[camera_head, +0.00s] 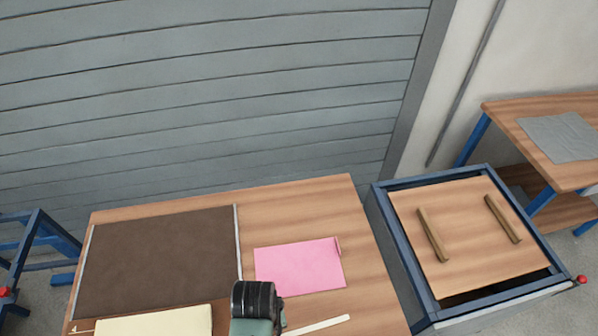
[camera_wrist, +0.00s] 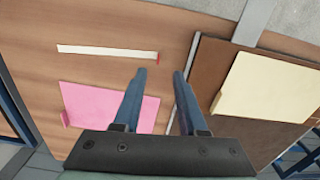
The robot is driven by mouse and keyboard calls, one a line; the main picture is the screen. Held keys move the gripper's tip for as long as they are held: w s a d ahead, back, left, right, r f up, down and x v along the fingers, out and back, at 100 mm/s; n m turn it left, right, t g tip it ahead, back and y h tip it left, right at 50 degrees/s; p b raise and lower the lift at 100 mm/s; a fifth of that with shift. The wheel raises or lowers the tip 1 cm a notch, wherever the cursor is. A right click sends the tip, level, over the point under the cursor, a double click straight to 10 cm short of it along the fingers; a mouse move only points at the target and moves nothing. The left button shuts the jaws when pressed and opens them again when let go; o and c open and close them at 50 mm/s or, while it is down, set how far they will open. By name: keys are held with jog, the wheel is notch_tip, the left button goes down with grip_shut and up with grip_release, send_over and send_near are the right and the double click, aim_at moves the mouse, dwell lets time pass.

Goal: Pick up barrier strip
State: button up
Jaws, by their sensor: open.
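A long, thin off-white strip with a red end, which looks like the barrier strip (camera_wrist: 105,52), lies flat on the wooden table (camera_wrist: 120,18). In the head view the strip (camera_head: 320,325) shows at the bottom edge, right of my arm, and is partly hidden or cut off. My gripper (camera_wrist: 160,74) is open and empty. In the head view my arm hides the fingers.
A pink sheet (camera_head: 300,267) lies near the strip. A dark brown mat (camera_head: 160,262) with a pale edge bar lies to the left, with a cream pad (camera_head: 155,322) at its front. A blue-framed cart (camera_head: 412,262) with two wooden bars stands right. Another table (camera_head: 500,115) stands behind it.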

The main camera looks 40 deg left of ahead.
jog(key=shift+w+f+p, duration=0.1)
jog(key=shift+f+p, duration=0.2)
jog(key=shift+f, duration=3.9)
grip_shut()
